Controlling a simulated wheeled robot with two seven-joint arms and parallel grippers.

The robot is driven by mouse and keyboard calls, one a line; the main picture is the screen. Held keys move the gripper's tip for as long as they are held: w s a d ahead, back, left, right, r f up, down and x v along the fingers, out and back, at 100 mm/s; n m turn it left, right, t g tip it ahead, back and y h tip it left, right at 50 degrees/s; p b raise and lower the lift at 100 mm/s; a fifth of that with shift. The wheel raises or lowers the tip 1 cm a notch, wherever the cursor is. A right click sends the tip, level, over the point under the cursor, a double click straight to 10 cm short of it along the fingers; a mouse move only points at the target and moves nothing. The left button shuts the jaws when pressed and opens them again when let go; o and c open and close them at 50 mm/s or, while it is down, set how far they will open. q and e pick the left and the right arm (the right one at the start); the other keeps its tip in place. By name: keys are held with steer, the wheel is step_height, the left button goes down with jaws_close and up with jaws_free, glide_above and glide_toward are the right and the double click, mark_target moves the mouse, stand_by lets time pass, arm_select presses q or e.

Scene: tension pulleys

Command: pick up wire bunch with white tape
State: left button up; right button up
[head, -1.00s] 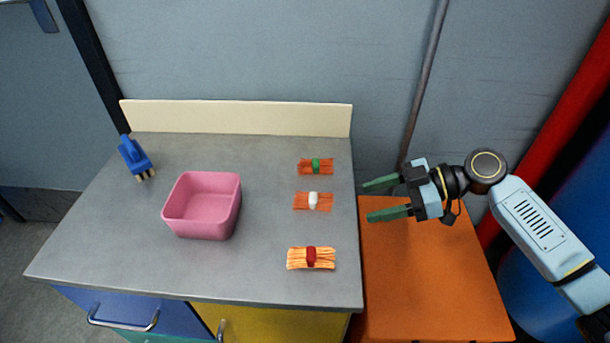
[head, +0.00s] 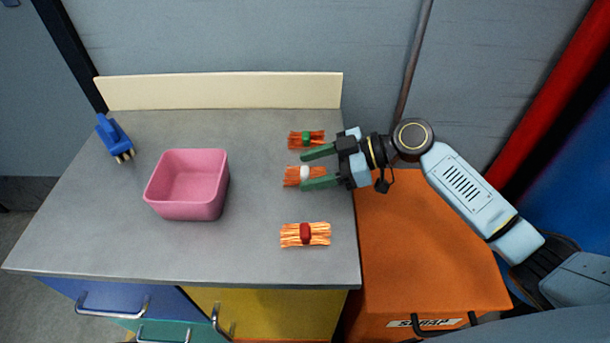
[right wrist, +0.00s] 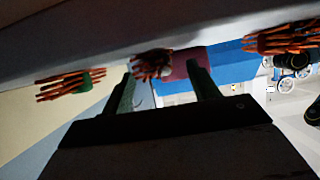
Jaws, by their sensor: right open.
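The wire bunch with white tape (head: 291,176) is a short bundle of orange wires lying on the grey counter near its right edge. My right gripper (head: 312,168) is open, with green fingers reaching in from the right at this bunch. The lower finger covers part of its right side. In the right wrist view the bunch (right wrist: 148,64) shows between and beyond the two fingertips, and no grip on it is visible. Whether the fingers touch it, I cannot tell. My left gripper is not in view.
A green-taped bunch (head: 296,139) lies just behind, close to the upper finger. A red-taped bunch (head: 305,235) lies nearer the front. A pink bin (head: 188,205) and a blue object (head: 116,136) are further left. An orange box (head: 430,250) stands right of the counter.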

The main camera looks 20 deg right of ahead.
mark_target(305, 169)
steer(key=shift+x, duration=1)
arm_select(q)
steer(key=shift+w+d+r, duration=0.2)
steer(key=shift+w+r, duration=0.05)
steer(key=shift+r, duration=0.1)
arm_select(e)
steer(key=c, duration=1.1)
steer(key=shift+o, duration=0.2)
steer(key=shift+r, duration=0.5)
arm_select(q)
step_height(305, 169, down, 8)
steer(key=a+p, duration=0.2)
steer(key=p, duration=0.1)
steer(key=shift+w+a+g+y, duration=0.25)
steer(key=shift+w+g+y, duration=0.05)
arm_select(e)
step_height(305, 169, up, 9)
steer(key=shift+r, duration=0.1)
